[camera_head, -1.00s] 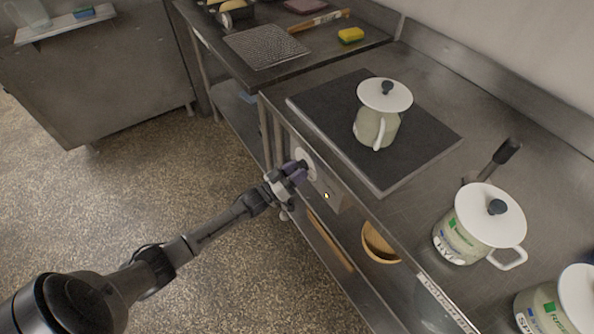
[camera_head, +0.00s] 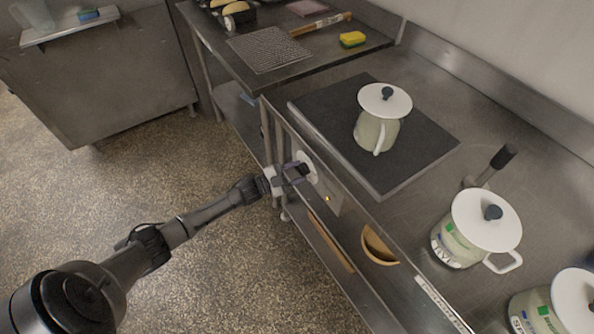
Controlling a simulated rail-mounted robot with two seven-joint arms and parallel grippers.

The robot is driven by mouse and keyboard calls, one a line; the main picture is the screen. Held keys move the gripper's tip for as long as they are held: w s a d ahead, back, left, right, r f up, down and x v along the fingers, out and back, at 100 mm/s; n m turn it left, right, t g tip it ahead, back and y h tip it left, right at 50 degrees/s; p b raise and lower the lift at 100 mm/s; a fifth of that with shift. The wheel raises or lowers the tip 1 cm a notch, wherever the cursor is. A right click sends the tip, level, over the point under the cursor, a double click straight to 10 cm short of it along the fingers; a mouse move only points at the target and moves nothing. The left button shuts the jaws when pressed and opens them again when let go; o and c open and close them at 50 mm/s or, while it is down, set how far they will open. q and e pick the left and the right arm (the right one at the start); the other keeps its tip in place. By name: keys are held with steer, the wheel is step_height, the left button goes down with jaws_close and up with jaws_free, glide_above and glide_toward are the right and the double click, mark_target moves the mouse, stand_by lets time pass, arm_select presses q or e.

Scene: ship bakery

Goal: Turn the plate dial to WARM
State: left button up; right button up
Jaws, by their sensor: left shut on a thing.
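The plate dial (camera_head: 311,165) is a pale round knob on the control panel (camera_head: 327,191) at the front edge of the counter. My left gripper (camera_head: 297,172) is shut on the dial, and its fingers hide much of it. The dial's markings are too small to read. A small amber light (camera_head: 327,198) shows on the panel. The dark hot plate (camera_head: 420,150) lies above on the counter, with a lidded pale pot (camera_head: 375,132) standing on it. My right gripper is not in view.
Two more lidded, labelled jars (camera_head: 462,245) and (camera_head: 545,310) stand at the right. A dark-handled tool (camera_head: 504,156) lies behind them. A wooden bowl (camera_head: 378,247) sits on the shelf below. A cooling rack (camera_head: 268,48) and a yellow sponge (camera_head: 352,39) lie on the far table. The floor at left is clear.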

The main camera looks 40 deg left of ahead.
arm_select(q)
steer(key=m, duration=0.2)
steer(key=m+g+p, duration=0.1)
steer(key=m, duration=0.2)
steer(key=shift+a+r+m+g+p, duration=0.1)
steer(key=shift+r+m+g+p, duration=0.2)
steer(key=shift+m+p, duration=0.1)
steer(key=shift+m+g+p, duration=0.4)
steer(key=shift+m+p, duration=0.05)
steer(key=shift+m, duration=1.05)
steer(key=o, duration=0.9)
steer(key=shift+p+v, duration=1)
steer(key=shift+v, duration=5.9)
